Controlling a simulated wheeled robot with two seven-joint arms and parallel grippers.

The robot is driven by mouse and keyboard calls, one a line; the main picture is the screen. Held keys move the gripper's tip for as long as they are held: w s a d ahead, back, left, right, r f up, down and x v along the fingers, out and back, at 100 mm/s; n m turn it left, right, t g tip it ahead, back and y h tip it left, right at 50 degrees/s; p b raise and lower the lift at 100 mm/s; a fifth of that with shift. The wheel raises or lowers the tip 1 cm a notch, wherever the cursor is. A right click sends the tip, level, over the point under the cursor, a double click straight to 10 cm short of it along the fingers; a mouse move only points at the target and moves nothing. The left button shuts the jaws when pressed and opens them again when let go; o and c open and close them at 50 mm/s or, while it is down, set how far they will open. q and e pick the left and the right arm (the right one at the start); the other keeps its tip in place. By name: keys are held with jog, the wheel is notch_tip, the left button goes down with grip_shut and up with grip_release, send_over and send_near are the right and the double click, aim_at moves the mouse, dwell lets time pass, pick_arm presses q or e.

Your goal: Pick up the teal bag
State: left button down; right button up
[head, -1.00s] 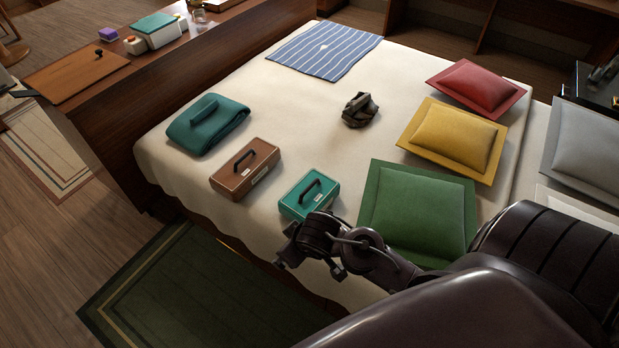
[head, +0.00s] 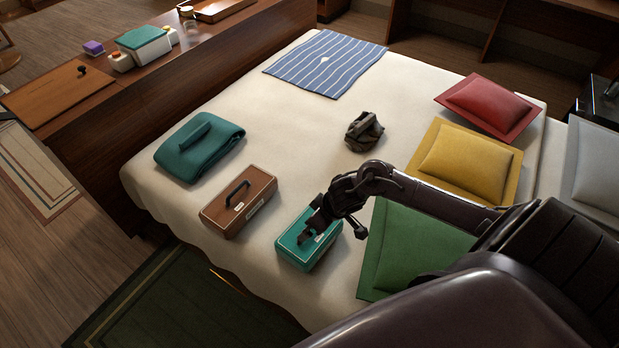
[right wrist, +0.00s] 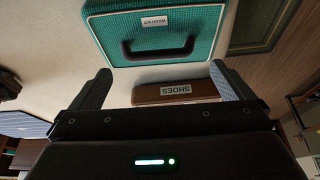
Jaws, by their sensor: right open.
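The teal bag (head: 296,252) is a box-shaped case with pale edging, lying on the bed near its front edge. In the right wrist view the teal bag (right wrist: 152,18) shows a dark handle (right wrist: 160,52) and a label reading "WASH KIT". My right gripper (head: 312,228) is over the teal bag in the head view and hides part of its top and its handle. In the right wrist view my right gripper (right wrist: 163,86) has its fingers wide apart with nothing between them; the handle lies beyond the fingertips. My left gripper is not in view.
A brown case (head: 228,212), labelled "SHOES" in the right wrist view (right wrist: 176,91), lies left of the teal bag. A teal folded item (head: 200,155) lies farther back. A green cushion (head: 400,240) is close on the right. A dark crumpled item (head: 364,133) lies mid-bed.

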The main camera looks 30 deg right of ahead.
jog(key=shift+w+a+f, duration=0.1)
jog(key=shift+w+f, duration=0.15)
jog(key=shift+f, duration=0.4)
jog(key=x, duration=0.3)
jog(key=shift+w+b, duration=0.1)
jog(key=shift+b, duration=0.2)
jog(key=shift+w+f, duration=0.2)
jog(key=shift+f, duration=0.25)
jog(key=c, duration=1.1)
jog(key=shift+w, duration=0.1)
jog(key=c, duration=0.5)
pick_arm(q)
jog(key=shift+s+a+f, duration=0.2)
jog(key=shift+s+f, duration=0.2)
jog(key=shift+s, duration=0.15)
pick_arm(e)
jog(key=shift+c, duration=0.2)
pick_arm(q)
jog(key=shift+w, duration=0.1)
pick_arm(e)
jog(key=shift+r, duration=0.15)
